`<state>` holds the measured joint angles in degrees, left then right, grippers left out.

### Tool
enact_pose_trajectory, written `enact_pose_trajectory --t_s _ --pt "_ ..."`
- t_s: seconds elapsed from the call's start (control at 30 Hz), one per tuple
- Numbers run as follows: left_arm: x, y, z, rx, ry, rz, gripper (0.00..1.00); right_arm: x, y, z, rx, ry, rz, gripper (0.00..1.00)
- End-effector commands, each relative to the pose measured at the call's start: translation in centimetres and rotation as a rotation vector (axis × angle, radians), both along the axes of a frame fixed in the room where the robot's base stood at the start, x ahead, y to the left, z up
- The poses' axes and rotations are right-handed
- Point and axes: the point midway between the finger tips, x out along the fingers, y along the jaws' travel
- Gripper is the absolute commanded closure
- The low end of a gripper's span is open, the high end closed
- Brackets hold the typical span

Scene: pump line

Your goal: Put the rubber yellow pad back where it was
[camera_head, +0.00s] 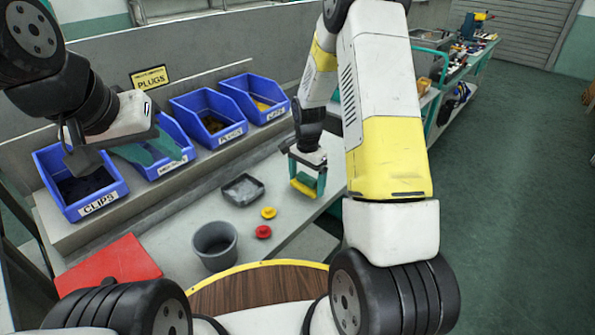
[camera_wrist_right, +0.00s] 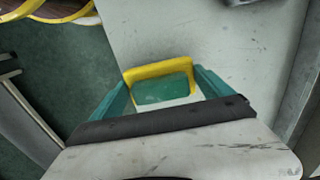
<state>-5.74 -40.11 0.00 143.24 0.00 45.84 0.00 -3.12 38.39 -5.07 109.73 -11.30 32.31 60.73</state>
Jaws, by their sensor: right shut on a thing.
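The yellow pad (camera_head: 304,186) is between the teal fingers of my right gripper (camera_head: 307,178), over the right part of the grey bench. I cannot tell whether the pad touches the bench. My left gripper (camera_head: 150,150) is over the second blue bin from the left; its teal fingers partly cover that bin, and its opening is unclear.
Blue bins (camera_head: 92,208) line the raised shelf, under a PLUGS sign (camera_head: 150,78). On the bench are a dark tray (camera_head: 243,190), a yellow piece (camera_head: 268,213), a red piece (camera_head: 263,232), a grey bucket (camera_head: 214,262) and a red mat (camera_head: 108,265). Bench around the pad looks clear.

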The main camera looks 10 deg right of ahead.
Motion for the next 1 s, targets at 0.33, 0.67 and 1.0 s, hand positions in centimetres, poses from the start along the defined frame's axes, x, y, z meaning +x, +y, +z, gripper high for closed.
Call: enact_pose_trajectory --t_s 0.33,0.67,1.0 --pt "0.0 0.0 0.0 0.000 0.000 0.000 0.62 -0.1 0.0 -2.5 0.000 0.000 0.000 0.54" --pt "0.0 0.0 0.0 0.000 0.000 0.000 0.62 -0.1 0.1 -2.7 0.000 0.000 0.000 0.00" --pt "0.0 0.0 0.0 0.000 0.000 0.000 0.62 0.1 0.0 -0.9 0.000 -0.004 -0.001 0.00"
